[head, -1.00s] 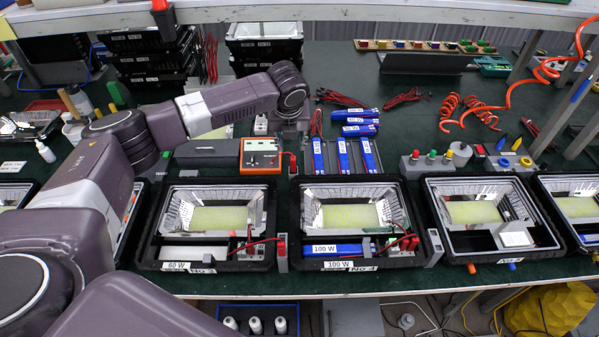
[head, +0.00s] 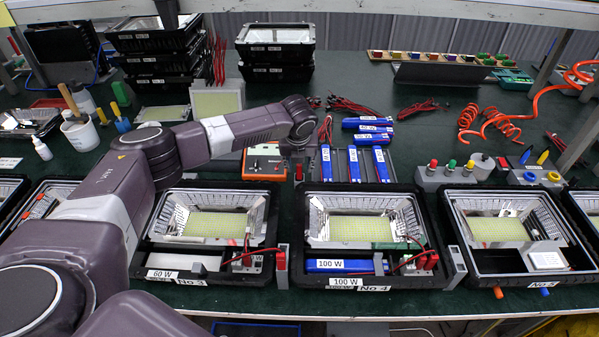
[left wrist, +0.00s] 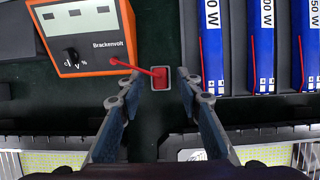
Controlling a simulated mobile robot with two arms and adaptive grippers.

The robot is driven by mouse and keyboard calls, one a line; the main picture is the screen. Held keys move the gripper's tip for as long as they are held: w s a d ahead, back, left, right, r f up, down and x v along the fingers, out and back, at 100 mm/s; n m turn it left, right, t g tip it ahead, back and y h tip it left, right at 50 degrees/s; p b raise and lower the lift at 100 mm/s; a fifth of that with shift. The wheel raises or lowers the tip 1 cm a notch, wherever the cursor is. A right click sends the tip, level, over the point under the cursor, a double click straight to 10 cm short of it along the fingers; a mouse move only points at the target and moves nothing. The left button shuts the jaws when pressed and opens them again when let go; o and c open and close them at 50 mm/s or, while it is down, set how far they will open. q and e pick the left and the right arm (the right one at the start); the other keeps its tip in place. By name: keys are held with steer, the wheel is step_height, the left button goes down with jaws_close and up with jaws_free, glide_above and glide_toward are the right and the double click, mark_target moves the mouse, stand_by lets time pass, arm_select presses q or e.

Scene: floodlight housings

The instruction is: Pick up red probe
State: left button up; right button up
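The red probe (left wrist: 160,78) stands in a small grey holder (left wrist: 161,86), and a red lead joins it to the orange multimeter (left wrist: 90,30). In the left wrist view my left gripper (left wrist: 158,80) is open, with one finger on each side of the probe and a gap on both sides. In the head view my left gripper (head: 298,158) points down just right of the orange multimeter (head: 264,163), with a bit of the red probe (head: 298,173) below it. My right gripper is not in view.
Blue battery packs (head: 354,165) stand close to the right of the gripper. Open floodlight housings (head: 366,220) line the front of the table. Stacked housings (head: 275,45) stand at the back. A holder with coloured knobs (head: 445,175) is at the right.

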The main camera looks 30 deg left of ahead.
arm_select(q)
steer(key=shift+x, duration=1.2)
steer(key=shift+c, duration=0.2)
steer(key=c, duration=0.8)
jaws_close()
